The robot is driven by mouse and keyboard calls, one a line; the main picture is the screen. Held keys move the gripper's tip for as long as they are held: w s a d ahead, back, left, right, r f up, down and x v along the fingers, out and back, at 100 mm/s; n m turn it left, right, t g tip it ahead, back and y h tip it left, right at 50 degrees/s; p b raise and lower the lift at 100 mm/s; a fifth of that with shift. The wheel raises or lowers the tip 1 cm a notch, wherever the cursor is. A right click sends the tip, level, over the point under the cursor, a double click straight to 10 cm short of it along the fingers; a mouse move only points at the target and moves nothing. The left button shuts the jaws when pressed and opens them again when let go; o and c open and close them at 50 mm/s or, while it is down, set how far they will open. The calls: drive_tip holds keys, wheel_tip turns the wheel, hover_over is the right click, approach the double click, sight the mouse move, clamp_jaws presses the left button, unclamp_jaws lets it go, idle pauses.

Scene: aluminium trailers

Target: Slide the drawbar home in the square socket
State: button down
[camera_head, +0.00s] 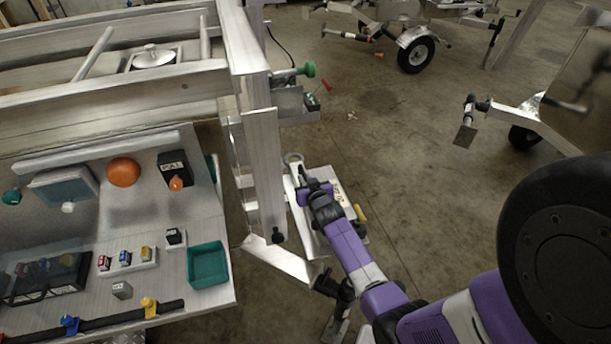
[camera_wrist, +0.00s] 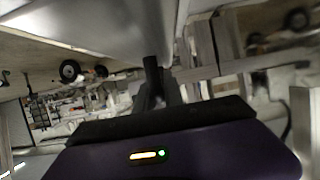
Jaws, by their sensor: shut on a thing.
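My gripper (camera_head: 303,180) is beside the upright aluminium post, at a pale metal bar with a ring-shaped end (camera_head: 293,159), which looks like the drawbar. The jaws are shut on it, though the purple gripper hides part of the grip. In the wrist view the dark fingers (camera_wrist: 158,80) meet a broad pale metal surface (camera_wrist: 110,25) that fills the upper left. I cannot tell for certain which opening is the square socket, and no bar end shows inside one.
The upright aluminium post (camera_head: 264,165) stands close left of my gripper. A bench (camera_head: 140,225) with a teal tray (camera_head: 208,265) and small parts fills the lower left. A pale lettered plate (camera_head: 338,192) lies behind my wrist. Open concrete floor (camera_head: 400,130) extends right, with other trailers beyond.

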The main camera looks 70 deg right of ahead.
drive_tip(key=shift+w+d+f, duration=0.1)
drive_tip(key=shift+f, duration=0.15)
drive_tip(key=shift+f, duration=0.15)
drive_tip(key=c, duration=1.8)
unclamp_jaws()
drive_tip(key=shift+f, duration=0.25)
drive_tip(key=o, duration=0.3)
drive_tip(key=shift+o, duration=0.2)
